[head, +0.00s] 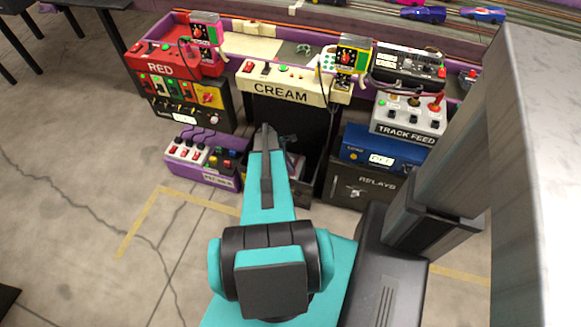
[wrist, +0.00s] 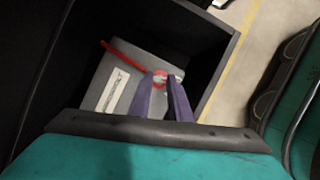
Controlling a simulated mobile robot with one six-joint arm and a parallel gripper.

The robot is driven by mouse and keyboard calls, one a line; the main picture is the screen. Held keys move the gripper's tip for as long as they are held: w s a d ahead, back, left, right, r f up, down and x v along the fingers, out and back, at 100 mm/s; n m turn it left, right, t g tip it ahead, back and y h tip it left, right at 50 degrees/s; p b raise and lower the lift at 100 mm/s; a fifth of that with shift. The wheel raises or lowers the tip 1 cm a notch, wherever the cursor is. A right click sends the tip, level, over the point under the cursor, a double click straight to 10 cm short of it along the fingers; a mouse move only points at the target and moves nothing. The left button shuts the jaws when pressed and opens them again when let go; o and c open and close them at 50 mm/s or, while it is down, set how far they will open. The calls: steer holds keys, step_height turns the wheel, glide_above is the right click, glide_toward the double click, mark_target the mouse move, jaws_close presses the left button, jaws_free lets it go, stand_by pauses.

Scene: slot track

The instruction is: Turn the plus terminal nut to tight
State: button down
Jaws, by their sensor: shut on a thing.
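In the wrist view, a grey battery-like block (wrist: 140,70) with a white label strip sits inside a dark open-topped box (wrist: 205,75). A red cable (wrist: 122,56) runs across its top to a red ring at the plus terminal nut (wrist: 160,76). My gripper (wrist: 161,82) reaches down into the box, its two purple-grey fingers on either side of the nut and shut on it. The nut is small and mostly hidden, so how tight it sits cannot be told. In the head view my arm hides the nut and most of the box.
In the head view, the cream control panel (head: 290,95) stands behind my arm. The purple switch box (head: 200,165) is left of it; the relays cabinet (head: 362,187) and track feed unit (head: 405,125) are right.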

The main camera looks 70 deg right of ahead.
steer(key=m, duration=0.1)
steer(key=m+y, duration=0.1)
steer(key=m, duration=0.1)
steer(key=m+y+p, duration=0.1)
steer(key=m, duration=0.1)
steer(key=shift+w+d, duration=0.15)
steer(key=shift+d, duration=0.2)
steer(key=m, duration=0.2)
steer(key=m+y, duration=0.1)
steer(key=m, duration=0.1)
steer(key=m+y, duration=0.1)
steer(key=shift+d+m+p, duration=0.25)
steer(key=shift+m+p, duration=0.15)
steer(key=m, duration=0.1)
steer(key=m+t+y, duration=0.1)
steer(key=m, duration=0.1)
steer(key=m+t, duration=0.1)
steer(key=m, duration=0.1)
steer(key=shift+s+d+y, duration=0.15)
steer(key=shift+s+y, duration=0.15)
steer(key=shift+s, duration=0.05)
steer(key=m, duration=0.2)
steer(key=m+t, duration=0.1)
steer(key=m, duration=0.1)
steer(key=m+t, duration=0.1)
steer(key=m, duration=0.1)
steer(key=shift+s+y, duration=0.25)
steer(key=shift+y, duration=0.05)
